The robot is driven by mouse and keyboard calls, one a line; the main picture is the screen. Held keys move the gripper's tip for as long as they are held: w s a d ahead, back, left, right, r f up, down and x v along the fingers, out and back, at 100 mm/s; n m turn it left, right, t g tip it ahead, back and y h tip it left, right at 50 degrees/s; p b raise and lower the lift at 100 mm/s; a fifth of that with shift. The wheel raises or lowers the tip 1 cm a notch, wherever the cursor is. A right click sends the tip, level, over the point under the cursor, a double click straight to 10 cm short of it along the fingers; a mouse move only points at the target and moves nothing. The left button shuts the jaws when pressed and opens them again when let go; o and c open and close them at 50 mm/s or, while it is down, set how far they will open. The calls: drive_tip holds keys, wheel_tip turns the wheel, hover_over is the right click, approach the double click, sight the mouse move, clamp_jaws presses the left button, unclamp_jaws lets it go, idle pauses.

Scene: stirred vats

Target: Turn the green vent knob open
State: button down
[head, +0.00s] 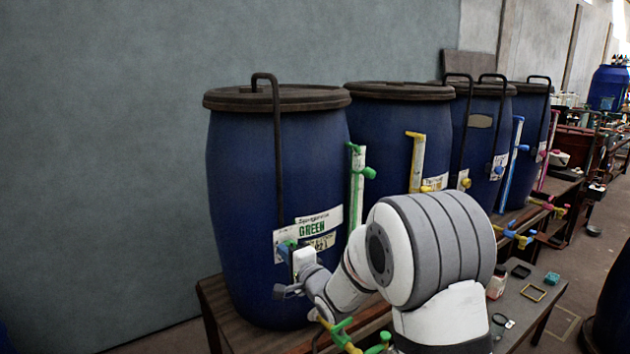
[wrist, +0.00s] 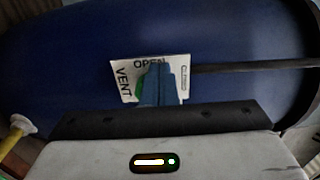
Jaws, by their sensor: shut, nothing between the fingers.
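The green vent knob (wrist: 139,87) shows only as a green edge in the wrist view, beside and partly behind my fingers. It sits on a white label (wrist: 121,70) reading VENT, OPEN and a partly covered, hard-to-read word. My gripper (wrist: 157,84) is shut with blue-grey fingers in front of the label; whether they touch the knob I cannot tell. In the head view my gripper (head: 286,248) is at the front of the blue vat (head: 240,180) labelled GREEN (head: 312,228). The knob's turned position is hidden.
A dark bent pipe (head: 278,150) runs down the vat front above the label. A green-marked level tube (head: 356,190) stands to its right. A green-handled tap (head: 342,333) is below. More blue vats (head: 398,130) stand along the wall to the right.

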drive_tip(key=shift+f+b, duration=0.9)
drive_tip(key=shift+b, duration=0.9)
drive_tip(key=shift+d+f+b, duration=0.1)
drive_tip(key=shift+f+b, duration=0.3)
drive_tip(key=shift+b, duration=0.4)
drive_tip(key=shift+f, duration=0.1)
drive_tip(key=b+v, duration=0.1)
drive_tip(key=v, duration=0.5)
drive_tip(key=shift+s+a+b, duration=0.15)
drive_tip(key=shift+a+b, duration=0.1)
drive_tip(key=shift+b, duration=0.15)
drive_tip(key=shift+f, duration=0.15)
